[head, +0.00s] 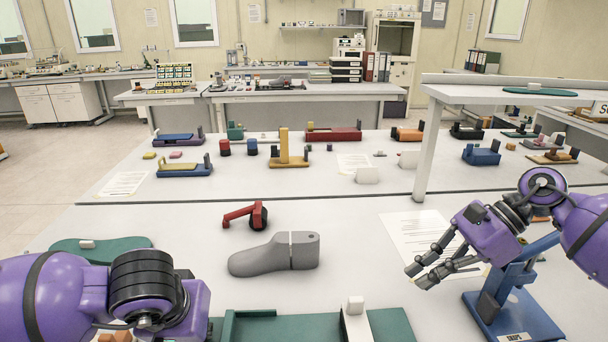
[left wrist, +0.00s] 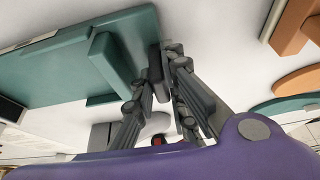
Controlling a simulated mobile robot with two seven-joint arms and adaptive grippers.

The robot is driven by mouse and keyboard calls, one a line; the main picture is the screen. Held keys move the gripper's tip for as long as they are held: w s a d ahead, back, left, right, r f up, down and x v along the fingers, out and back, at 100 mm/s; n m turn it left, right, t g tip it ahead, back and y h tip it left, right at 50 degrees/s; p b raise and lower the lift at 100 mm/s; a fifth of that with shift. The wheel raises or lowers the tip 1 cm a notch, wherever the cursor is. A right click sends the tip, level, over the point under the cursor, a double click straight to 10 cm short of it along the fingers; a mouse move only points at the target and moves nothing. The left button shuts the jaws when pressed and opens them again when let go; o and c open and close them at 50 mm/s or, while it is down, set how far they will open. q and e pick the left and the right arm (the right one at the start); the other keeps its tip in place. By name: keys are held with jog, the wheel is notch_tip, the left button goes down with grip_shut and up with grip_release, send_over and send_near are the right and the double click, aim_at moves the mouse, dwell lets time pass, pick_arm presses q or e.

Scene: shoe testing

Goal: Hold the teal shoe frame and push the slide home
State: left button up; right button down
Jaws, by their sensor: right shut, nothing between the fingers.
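The teal shoe frame (head: 270,329) lies at the bottom edge of the head view, partly cut off. A pale slide with an upright knob (head: 355,318) sits across its right part. In the left wrist view the frame (left wrist: 50,75) carries a raised teal wall (left wrist: 112,70). My left gripper (left wrist: 164,50) has its fingertips close together beside that wall; I cannot tell whether they touch or grip it. In the head view its fingers are mostly hidden by my wrist. My right gripper (head: 414,280) is shut and empty above the table, to the right of the frame and apart from it.
A grey shoe last (head: 262,258) and a red clamp-like tool (head: 247,214) lie beyond the frame. A printed sheet (head: 405,232) lies to their right. A blue stand (head: 510,312) is close to my right gripper. Several fixtures stand on the far table.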

pick_arm(q)
jog(key=o, duration=0.5)
jog(key=shift+o, duration=0.2)
jog(key=shift+r, duration=0.1)
